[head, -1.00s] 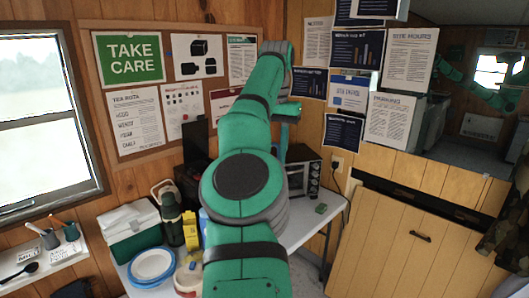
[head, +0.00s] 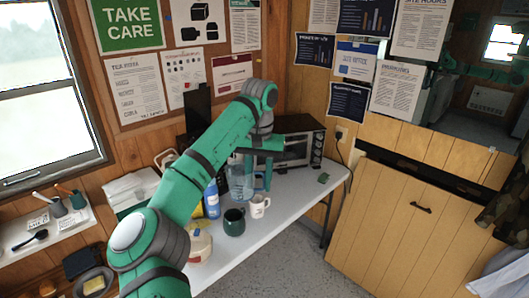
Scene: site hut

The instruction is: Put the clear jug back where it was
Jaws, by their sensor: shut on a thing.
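The clear jug (head: 239,182) is upright over the back part of the white table (head: 285,205), left of the toaster oven. My gripper (head: 258,181) is at the jug's right side, shut on it. The fingertips are small and partly hidden, so the exact grip does not show clearly. I cannot tell whether the jug's base touches the table. My arm crosses in front of the left part of the table.
A dark green mug (head: 234,222) and a white mug (head: 259,206) stand just in front of the jug. A blue bottle (head: 212,199) is to its left. The toaster oven (head: 298,146) stands behind right. The table's right front is mostly clear.

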